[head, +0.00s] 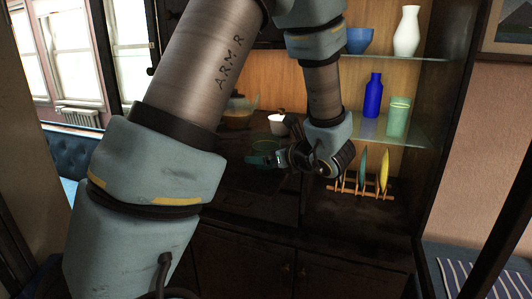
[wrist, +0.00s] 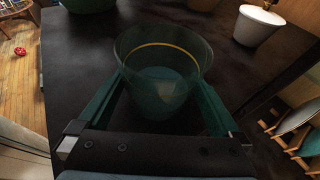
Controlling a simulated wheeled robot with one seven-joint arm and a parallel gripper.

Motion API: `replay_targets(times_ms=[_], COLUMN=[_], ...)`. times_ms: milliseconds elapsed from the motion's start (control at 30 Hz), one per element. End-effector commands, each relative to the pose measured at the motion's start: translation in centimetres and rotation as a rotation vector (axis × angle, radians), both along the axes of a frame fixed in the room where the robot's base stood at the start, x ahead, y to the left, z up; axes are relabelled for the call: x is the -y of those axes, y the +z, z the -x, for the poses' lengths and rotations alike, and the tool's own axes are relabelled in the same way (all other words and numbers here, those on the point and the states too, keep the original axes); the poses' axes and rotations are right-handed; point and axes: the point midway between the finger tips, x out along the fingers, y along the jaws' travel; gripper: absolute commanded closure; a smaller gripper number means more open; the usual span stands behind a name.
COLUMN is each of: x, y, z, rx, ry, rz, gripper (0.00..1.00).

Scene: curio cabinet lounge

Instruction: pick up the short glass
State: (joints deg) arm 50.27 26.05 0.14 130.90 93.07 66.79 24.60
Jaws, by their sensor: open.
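The short glass (wrist: 162,62) is a see-through green tumbler with a thin yellow band near its rim. It stands upright on the dark cabinet top (wrist: 75,60). In the wrist view, my gripper (wrist: 162,92) is open, with one green finger on each side of the glass. I cannot tell whether either finger touches it. In the head view, the glass (head: 265,146) shows small and green at my gripper (head: 264,159), partly hidden by the fingers.
A white cup (head: 278,125) and a teapot (head: 238,112) stand behind the glass. A rack (head: 362,191) with upright plates stands to the right.

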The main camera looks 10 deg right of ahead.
Motion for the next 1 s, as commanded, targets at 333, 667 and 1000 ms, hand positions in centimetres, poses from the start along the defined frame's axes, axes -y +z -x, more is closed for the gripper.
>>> replay_targets(times_ms=[333,667,1000], x=[-0.03,-0.03,-0.02], y=[-0.08,-0.05,-0.06], z=[-0.08,-0.08,-0.08], rx=[0.0,0.0,0.0], ry=[0.0,0.0,0.0], rz=[0.0,0.0,0.0], gripper=[0.14,0.51,0.89])
